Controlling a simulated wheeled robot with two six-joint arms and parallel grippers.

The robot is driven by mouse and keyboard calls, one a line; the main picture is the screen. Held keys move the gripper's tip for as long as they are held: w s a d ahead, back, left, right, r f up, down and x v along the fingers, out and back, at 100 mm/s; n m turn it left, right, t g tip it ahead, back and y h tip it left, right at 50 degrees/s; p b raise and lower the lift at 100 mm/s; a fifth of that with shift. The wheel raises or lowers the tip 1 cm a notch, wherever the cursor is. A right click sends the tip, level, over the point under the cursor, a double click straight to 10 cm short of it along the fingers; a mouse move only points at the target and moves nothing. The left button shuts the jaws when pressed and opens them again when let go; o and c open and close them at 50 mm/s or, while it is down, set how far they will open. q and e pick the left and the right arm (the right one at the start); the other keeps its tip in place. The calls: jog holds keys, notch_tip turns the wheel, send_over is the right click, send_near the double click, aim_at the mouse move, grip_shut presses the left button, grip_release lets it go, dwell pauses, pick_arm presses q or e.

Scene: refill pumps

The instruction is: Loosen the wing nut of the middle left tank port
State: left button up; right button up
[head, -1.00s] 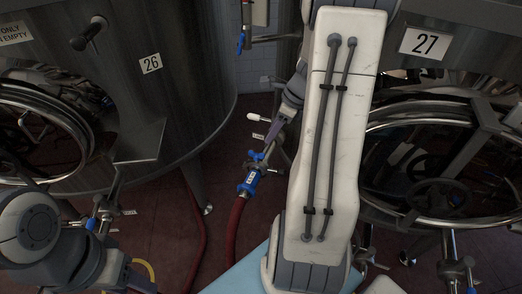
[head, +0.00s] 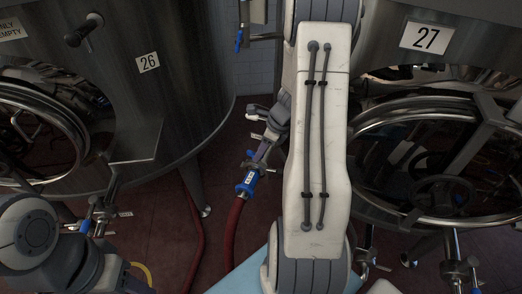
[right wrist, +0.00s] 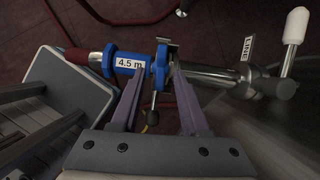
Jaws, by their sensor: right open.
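In the right wrist view, a blue clamp (right wrist: 161,66) sits around the joint between a blue hose coupling (right wrist: 124,63) labelled "4.5 m" and a steel pipe (right wrist: 213,76). A small bolt-like part with a dark knob (right wrist: 154,99) hangs from the clamp; its wing nut is hard to make out. My right gripper (right wrist: 156,84) is open, one finger on each side of the clamp and the hanging part; contact is unclear. In the head view the right gripper (head: 262,152) is beside the coupling (head: 246,184). My left gripper is not visible; only its arm shows.
A valve lever with a white handle (right wrist: 295,26) rises from the pipe. A red hose (head: 232,235) runs down from the coupling. Tank 26 (head: 170,90) stands left, tank 27 (head: 390,72) right. A light blue surface (head: 243,276) lies at the bottom.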

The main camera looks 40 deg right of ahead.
jog(key=shift+c, duration=0.3)
grip_shut()
jog(key=shift+r, duration=0.1)
